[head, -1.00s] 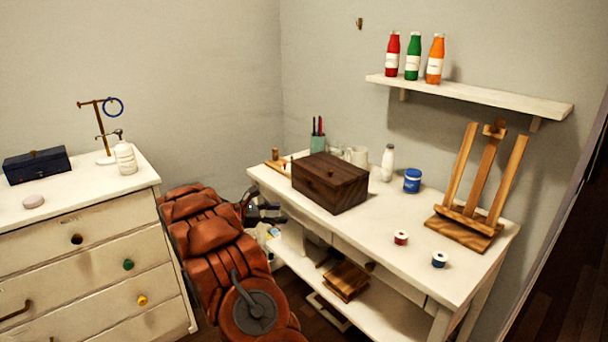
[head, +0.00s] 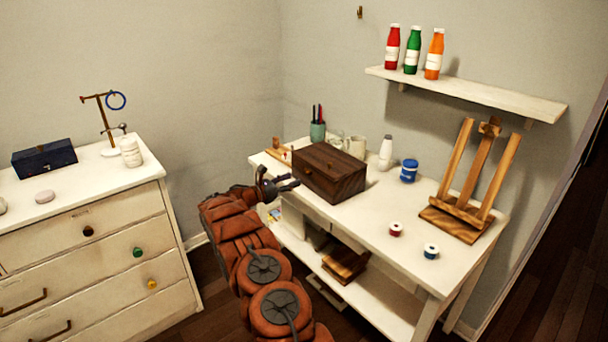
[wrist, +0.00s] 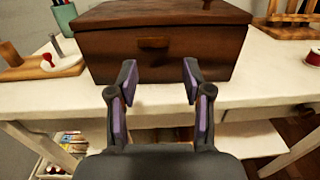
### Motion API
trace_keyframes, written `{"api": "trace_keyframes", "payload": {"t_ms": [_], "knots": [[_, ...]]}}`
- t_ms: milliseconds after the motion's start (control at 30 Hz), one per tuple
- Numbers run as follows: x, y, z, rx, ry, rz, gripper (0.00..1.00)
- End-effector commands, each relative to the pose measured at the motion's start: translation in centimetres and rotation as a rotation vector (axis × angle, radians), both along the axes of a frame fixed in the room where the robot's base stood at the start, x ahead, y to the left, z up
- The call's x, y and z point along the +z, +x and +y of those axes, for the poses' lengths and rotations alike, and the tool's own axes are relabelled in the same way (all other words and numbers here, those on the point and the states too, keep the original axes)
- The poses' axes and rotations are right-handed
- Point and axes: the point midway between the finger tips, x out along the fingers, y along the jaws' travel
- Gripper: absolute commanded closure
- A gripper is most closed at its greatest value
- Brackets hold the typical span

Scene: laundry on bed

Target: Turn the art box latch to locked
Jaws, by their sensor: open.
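The art box is a dark brown wooden box (head: 335,180) on the white desk. It also shows in the wrist view (wrist: 215,50), its front face towards me. A small wooden piece, seemingly the latch (wrist: 153,43), sits on the upper front face and looks roughly level; its exact setting is hard to tell. My gripper (head: 296,183) is open and empty just in front of the box's front face. In the wrist view the two fingers (wrist: 160,78) stand apart below the latch, with nothing between them.
On the white desk (head: 375,215) stand a green pen cup (head: 317,131), a white bottle (head: 386,153), a blue jar (head: 408,171), two thread spools and a wooden easel (head: 463,215). A lower shelf lies beneath. A white dresser (head: 90,225) is at left.

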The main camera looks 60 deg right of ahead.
Motion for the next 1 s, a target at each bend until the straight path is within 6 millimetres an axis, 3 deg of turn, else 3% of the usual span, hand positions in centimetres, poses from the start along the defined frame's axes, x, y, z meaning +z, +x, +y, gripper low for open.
{"api": "trace_keyframes", "payload": {"t_ms": [400, 767, 1000], "knots": [[0.1, -1.8, -5.3, -0.001, 0.001, -0.003, 0.5], [0.0, -2.1, -6.1, 0.001, 0.0, -0.002, 0.5], [0.0, -2.1, -6.1, 0.001, 0.0, -0.002, 0.72]]}}
